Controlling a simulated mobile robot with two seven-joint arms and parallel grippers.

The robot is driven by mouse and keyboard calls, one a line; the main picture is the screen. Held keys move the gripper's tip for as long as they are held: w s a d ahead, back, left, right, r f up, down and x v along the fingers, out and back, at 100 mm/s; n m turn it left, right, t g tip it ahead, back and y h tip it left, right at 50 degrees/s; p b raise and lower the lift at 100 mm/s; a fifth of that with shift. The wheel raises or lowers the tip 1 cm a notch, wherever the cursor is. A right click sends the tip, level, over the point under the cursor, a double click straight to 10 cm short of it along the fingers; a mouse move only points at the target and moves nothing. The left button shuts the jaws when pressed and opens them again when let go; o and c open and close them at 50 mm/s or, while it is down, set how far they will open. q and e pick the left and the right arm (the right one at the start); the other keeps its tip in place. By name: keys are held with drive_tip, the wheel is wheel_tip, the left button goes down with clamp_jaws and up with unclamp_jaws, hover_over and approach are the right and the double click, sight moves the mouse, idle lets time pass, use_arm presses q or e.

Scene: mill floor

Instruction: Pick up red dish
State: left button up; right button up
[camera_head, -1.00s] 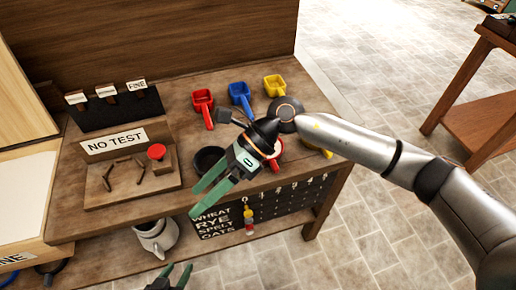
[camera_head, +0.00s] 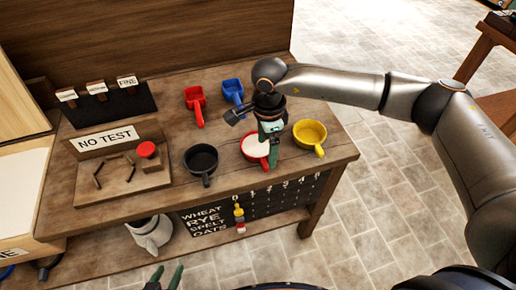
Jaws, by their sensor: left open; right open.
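The red dish (camera_head: 247,153) is a round pan with pale white contents and a short handle, standing on the wooden bench between a black dish and a yellow dish. My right gripper (camera_head: 272,158) points down over its right side and hides part of its rim and handle. The fingers are open, seen nearly edge-on; whether they touch the dish I cannot tell. My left gripper (camera_head: 166,277) is open and empty at the bottom edge of the view, in front of the bench.
A black dish (camera_head: 201,159) and a yellow dish (camera_head: 310,134) flank the red one closely. A red scoop (camera_head: 195,101) and a blue scoop (camera_head: 233,93) lie behind. A board with a red button (camera_head: 147,149) is at left. A white jug (camera_head: 152,232) stands on the lower shelf.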

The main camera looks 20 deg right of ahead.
sight(266, 162)
wheel_tip(266, 162, down, 6)
drive_tip(key=shift+w+r+p, duration=0.1)
drive_tip(key=shift+r+p, duration=0.05)
drive_tip(key=shift+p, duration=0.35)
clamp_jaws()
idle(0.5)
